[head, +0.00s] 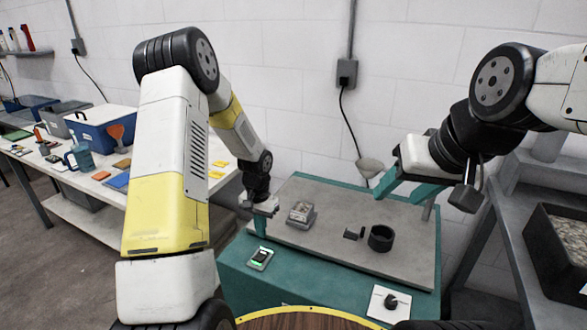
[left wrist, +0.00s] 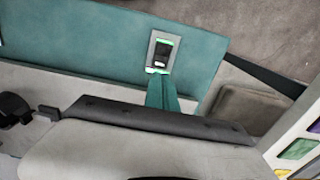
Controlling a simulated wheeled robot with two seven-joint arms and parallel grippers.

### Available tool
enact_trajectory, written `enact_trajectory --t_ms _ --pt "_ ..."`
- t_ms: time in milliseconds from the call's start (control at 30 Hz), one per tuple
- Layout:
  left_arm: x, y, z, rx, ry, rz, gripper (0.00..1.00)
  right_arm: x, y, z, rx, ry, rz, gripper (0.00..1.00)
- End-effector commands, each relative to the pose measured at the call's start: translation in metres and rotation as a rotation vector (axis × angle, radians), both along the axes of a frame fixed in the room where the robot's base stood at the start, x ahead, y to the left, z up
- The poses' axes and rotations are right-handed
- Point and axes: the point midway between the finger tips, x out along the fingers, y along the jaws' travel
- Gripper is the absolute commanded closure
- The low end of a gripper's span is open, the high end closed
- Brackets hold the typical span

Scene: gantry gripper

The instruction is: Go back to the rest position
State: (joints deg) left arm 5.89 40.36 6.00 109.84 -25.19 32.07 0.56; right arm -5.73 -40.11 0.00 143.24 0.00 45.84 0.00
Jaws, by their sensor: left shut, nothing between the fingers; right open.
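My left gripper (head: 260,232) is shut and empty, its teal fingers pointing down over the left front of the teal bench (head: 236,272). In the left wrist view its closed fingers (left wrist: 160,82) reach toward a small device with a dark screen and green lights (left wrist: 161,50). That device (head: 260,258) lies on the bench just below the fingertips in the head view. I cannot tell whether they touch. My right gripper (head: 405,186) is open and empty, raised above the right side of the bench with its teal fingers apart.
A grey board (head: 340,238) on the bench carries a clear-topped box (head: 301,214), a small dark block (head: 354,233) and a black ring (head: 381,238). A white card with a black knob (head: 389,301) lies at front right. A cluttered table (head: 68,178) stands left, a gravel bin (head: 560,240) right.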

Motion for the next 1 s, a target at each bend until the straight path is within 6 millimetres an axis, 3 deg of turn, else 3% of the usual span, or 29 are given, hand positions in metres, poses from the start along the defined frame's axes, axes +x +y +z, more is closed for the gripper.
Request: enact_trajectory --t_ms 133,267,400,600,800,1000 --pt "-0.002 0.002 0.043 0.003 -0.045 0.022 1.0 0.0 0.0 0.0 0.0 0.0 0.0 0.48" --pt "-0.015 0.004 0.107 0.001 -0.11 0.062 1.0 0.0 0.0 0.0 0.0 0.0 0.0 0.48" --pt "-0.042 0.004 0.171 -0.015 -0.182 0.11 1.0 0.0 0.0 0.0 0.0 0.0 0.0 0.48" --pt "-0.094 0.0 0.245 -0.061 -0.283 0.173 1.0 0.0 0.0 0.0 0.0 0.0 0.0 0.48" --pt "-0.155 -0.008 0.297 -0.134 -0.382 0.227 1.0 0.0 0.0 0.0 0.0 0.0 0.0 0.48" --pt "-0.211 -0.016 0.323 -0.219 -0.464 0.264 1.0 0.0 0.0 0.0 0.0 0.0 0.0 0.48"
